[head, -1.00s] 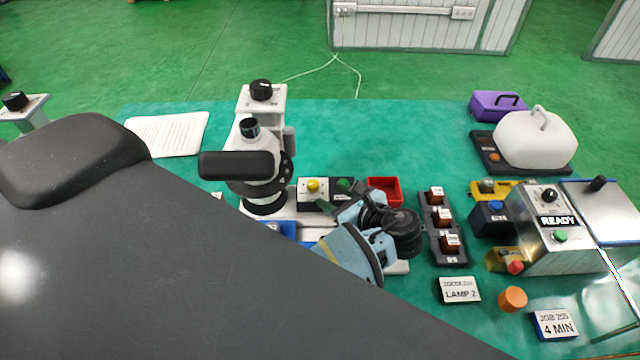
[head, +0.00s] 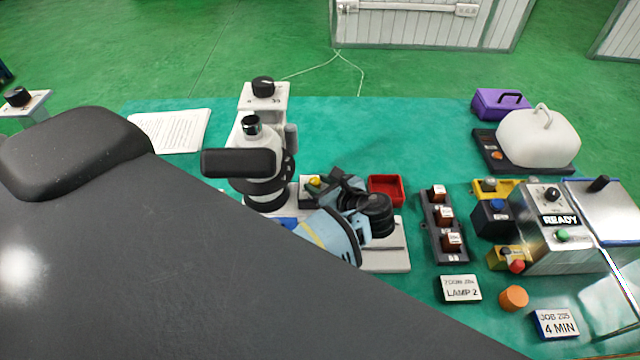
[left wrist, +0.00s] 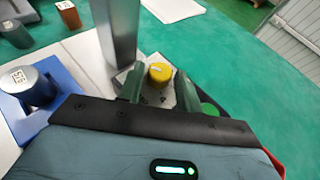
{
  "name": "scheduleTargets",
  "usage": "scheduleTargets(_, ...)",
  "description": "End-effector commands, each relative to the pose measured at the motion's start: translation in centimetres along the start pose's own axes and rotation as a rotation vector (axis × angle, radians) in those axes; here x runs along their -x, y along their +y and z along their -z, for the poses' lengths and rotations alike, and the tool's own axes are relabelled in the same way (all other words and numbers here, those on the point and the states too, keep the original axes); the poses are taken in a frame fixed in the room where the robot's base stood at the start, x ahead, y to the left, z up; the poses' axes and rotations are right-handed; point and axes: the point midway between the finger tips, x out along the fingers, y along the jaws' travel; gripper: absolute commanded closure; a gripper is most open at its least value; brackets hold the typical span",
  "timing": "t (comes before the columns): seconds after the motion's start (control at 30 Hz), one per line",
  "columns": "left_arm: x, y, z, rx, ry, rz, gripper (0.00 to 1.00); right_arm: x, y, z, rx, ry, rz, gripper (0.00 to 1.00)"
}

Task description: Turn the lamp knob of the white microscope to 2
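The white microscope (head: 240,140) stands left of centre in the head view, with a black eyepiece part in front. On its base, a plate holds a yellow knob (head: 314,182); the left wrist view shows that yellow knob (left wrist: 160,74) too, with small dark marks around it. My left gripper (head: 326,186) comes in low over the base from the right. In the left wrist view its two green fingers (left wrist: 159,80) are apart, one on each side of the knob. I cannot tell if they touch it. My right gripper is not in view.
A blue block (left wrist: 45,115) holds a grey cylinder. A card (head: 460,289) reads LAMP 2.

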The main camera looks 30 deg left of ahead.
Motion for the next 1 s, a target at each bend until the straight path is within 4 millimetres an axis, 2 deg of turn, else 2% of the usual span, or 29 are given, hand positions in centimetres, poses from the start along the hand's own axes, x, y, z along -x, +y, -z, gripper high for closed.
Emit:
scheduleTargets(0.03,0.01,0.00,0.00,0.000,0.000,0.000,0.72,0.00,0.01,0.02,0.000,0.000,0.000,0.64)
scheduleTargets(0.2,0.02,0.00,0.00,0.000,0.000,0.000,0.94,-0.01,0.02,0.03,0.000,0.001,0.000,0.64)
scheduleTargets(0.23,0.02,0.00,0.00,0.000,0.000,0.000,0.96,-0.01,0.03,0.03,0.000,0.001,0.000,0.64)
scheduleTargets(0.57,-0.06,0.23,0.02,-0.022,-0.002,0.053,0.96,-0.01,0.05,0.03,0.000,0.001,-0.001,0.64)
scheduleTargets(1.0,-0.24,0.97,-0.11,-0.153,-0.004,0.362,0.96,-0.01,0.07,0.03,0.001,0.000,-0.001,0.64)
